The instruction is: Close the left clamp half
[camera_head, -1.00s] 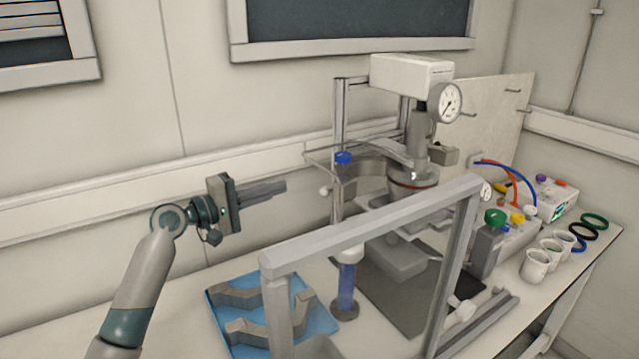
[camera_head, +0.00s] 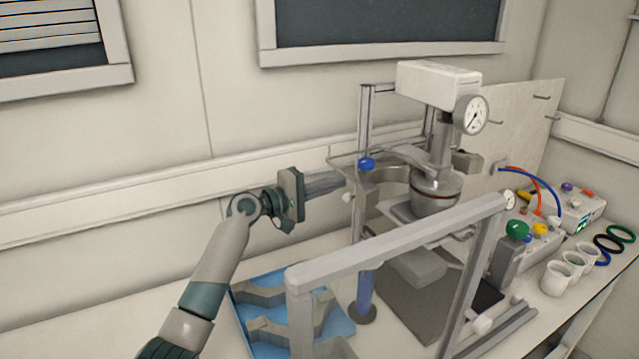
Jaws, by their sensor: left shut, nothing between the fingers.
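The left clamp half (camera_head: 392,172) is a grey curved piece at the left of the reactor vessel (camera_head: 436,192). It appears swung out from the vessel, with a gap in between. My left gripper (camera_head: 340,181) is shut and empty, its fingers pointing right. Its fingertips are just left of the clamp half, near the blue-capped post (camera_head: 366,164); I cannot tell whether they touch anything. The clamp half is partly hidden behind this post and the clear shield. My right gripper is not in view.
A grey frame (camera_head: 400,243) stands in front of the reactor. A blue tray (camera_head: 241,318) with grey curved pieces lies at the front left. A pressure gauge (camera_head: 471,114) is above the vessel. White cups (camera_head: 556,277), coloured rings (camera_head: 622,233) and control boxes stand at the right.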

